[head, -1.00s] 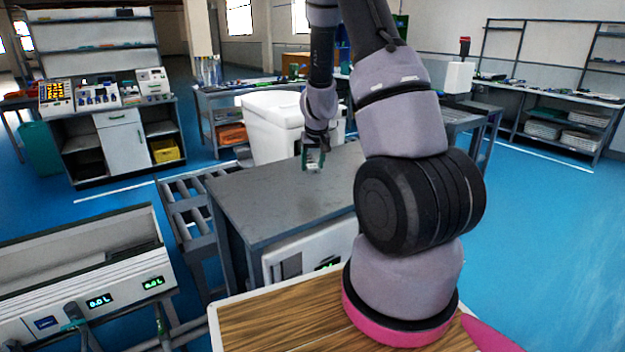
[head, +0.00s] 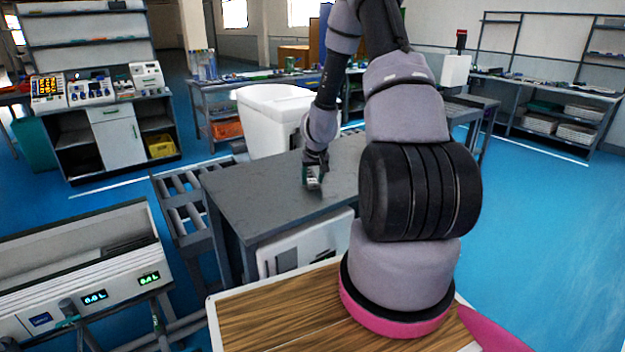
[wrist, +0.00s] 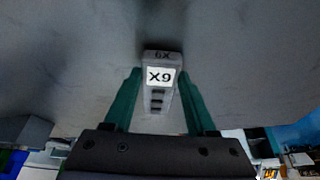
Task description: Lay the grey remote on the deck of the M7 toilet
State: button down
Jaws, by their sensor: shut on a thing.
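The grey remote (wrist: 158,98) sits between my green fingers in the wrist view, with a white label reading X9 and dark buttons. My gripper (wrist: 160,74) is shut on it. In the head view my gripper (head: 313,176) hangs low over the grey worktable (head: 250,205); the remote is too small there to make out clearly. I cannot tell whether the remote touches the tabletop. A white toilet (head: 268,125) stands behind the table, partly hidden by my arm. No M7 label is readable on it.
A roller conveyor (head: 180,205) runs left of the worktable. A white testing unit with green displays (head: 95,298) is at front left. A wood-topped surface (head: 270,320) is in front. Benches line the back; blue floor (head: 550,240) is open at right.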

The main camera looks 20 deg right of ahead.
jog(key=shift+f, duration=0.15)
jog(key=c, duration=0.6)
grip_release()
jog(key=shift+f, duration=0.1)
jog(key=o, duration=0.4)
